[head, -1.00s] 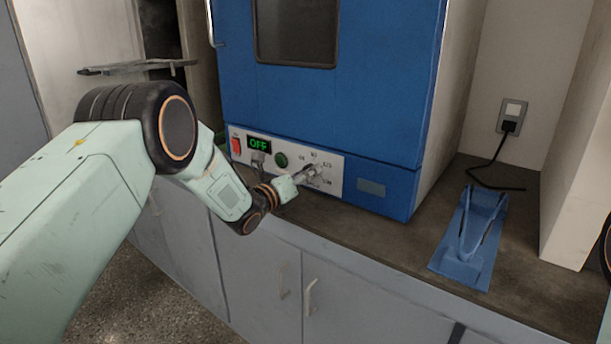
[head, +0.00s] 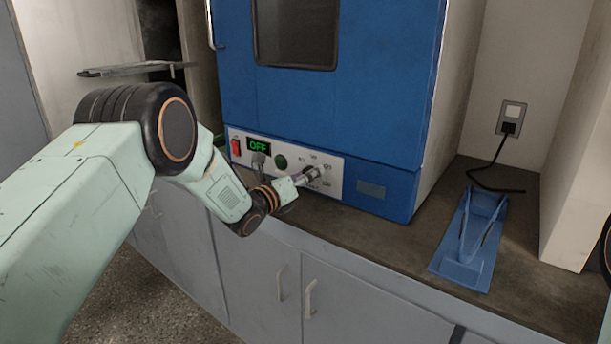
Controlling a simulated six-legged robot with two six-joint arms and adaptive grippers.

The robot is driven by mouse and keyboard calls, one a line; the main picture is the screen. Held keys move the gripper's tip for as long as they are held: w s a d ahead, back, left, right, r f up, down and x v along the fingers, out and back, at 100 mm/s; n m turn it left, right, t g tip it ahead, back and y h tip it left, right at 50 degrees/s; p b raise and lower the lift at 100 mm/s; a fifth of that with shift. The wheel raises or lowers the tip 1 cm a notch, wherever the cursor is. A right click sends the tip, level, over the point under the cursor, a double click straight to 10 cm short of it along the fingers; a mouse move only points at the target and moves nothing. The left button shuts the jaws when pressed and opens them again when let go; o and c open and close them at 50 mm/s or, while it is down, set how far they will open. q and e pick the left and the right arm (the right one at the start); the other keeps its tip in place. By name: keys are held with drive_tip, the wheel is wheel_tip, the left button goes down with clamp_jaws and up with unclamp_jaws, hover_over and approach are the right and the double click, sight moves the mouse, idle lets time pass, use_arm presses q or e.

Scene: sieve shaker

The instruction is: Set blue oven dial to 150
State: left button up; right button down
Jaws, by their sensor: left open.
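The blue oven (head: 385,110) stands on the counter with a white control panel (head: 334,187) low on its front. My right gripper is not in view.
A blue stand-like device (head: 470,240) sits on the counter (head: 400,240) right of the oven. A black cord (head: 484,177) runs from a wall outlet (head: 511,118) behind it. Grey cabinets with handles (head: 309,299) are below the counter edge.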

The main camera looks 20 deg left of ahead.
use_arm(q)
drive_tip(key=v, duration=1.2)
idle(0.5)
